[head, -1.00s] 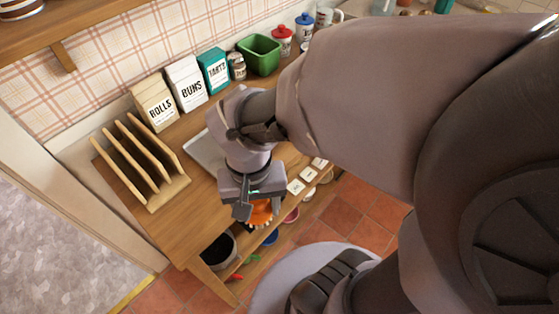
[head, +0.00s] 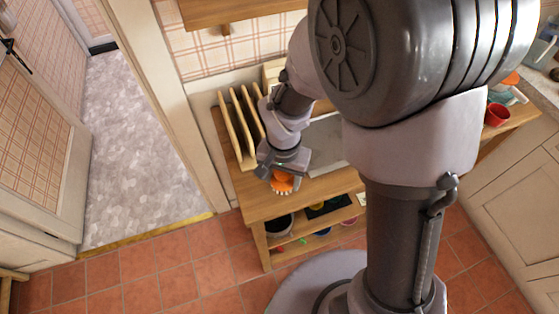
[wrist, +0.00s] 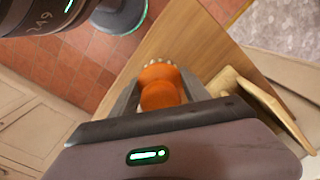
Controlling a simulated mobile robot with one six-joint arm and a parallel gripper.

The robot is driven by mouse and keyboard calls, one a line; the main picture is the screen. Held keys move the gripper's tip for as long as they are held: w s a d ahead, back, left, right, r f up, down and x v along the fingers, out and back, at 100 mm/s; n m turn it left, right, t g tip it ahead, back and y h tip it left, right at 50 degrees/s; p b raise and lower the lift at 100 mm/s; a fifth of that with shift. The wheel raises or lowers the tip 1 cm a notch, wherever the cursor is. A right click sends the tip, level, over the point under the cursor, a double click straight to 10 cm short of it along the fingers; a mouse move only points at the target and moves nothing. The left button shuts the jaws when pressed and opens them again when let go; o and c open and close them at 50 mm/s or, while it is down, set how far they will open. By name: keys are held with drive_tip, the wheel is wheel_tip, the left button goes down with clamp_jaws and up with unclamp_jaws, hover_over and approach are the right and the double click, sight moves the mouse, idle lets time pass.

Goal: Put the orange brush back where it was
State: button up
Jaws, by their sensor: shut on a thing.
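The orange brush (head: 282,183) is between the fingers of my gripper (head: 283,175), over the front left part of the wooden table (head: 262,208). In the wrist view the brush (wrist: 158,88) shows a rounded orange body with pale bristle tufts at its far end. My gripper (wrist: 160,98) is shut on it, one grey finger on each side. The table top (wrist: 188,45) lies beneath it. I cannot tell whether the brush touches the table.
A wooden rack (head: 241,128) with upright slats stands just left of my gripper. A grey tray (head: 328,143) lies to the right, partly behind my arm. The lower shelf holds a dark pot (head: 279,224). A red cup (head: 497,114) stands far right.

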sight(281, 184)
drive_tip(key=f+b, duration=0.3)
drive_tip(key=f, duration=0.1)
drive_tip(key=shift+w+a, duration=0.25)
drive_tip(key=shift+w, duration=0.1)
drive_tip(key=shift+r, duration=0.2)
drive_tip(key=shift+f, duration=0.25)
drive_tip(key=o, duration=1.3)
drive_tip(key=shift+r, duration=0.1)
